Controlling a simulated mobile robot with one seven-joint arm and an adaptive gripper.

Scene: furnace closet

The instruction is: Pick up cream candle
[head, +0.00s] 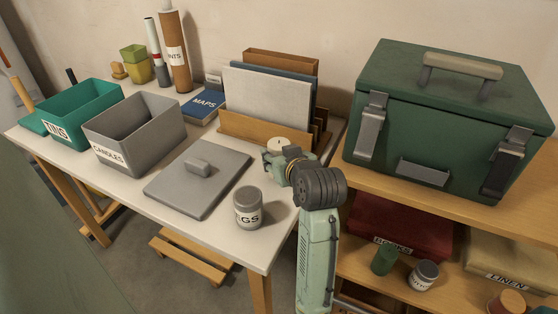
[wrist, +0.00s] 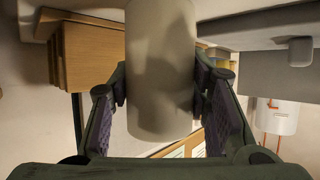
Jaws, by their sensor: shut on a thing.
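The cream candle (head: 278,145) shows as a pale round top at the end of my arm, in front of the wooden file rack, in the head view. My gripper (head: 276,160) is shut on it there. In the wrist view the candle (wrist: 160,65) is a plain, pale upright cylinder between the two dark finger pads, in shade. My gripper (wrist: 160,90) has one finger on each side of it. Its lower part is hidden by my gripper in the head view. I cannot tell whether it touches the table.
A grey box labelled CANDLES (head: 150,127), a grey lid (head: 198,177) with a knob and a labelled jar (head: 248,208) are on the white table (head: 130,190). The file rack (head: 262,131) stands close behind my gripper. A large green case (head: 450,120) is on the right shelf.

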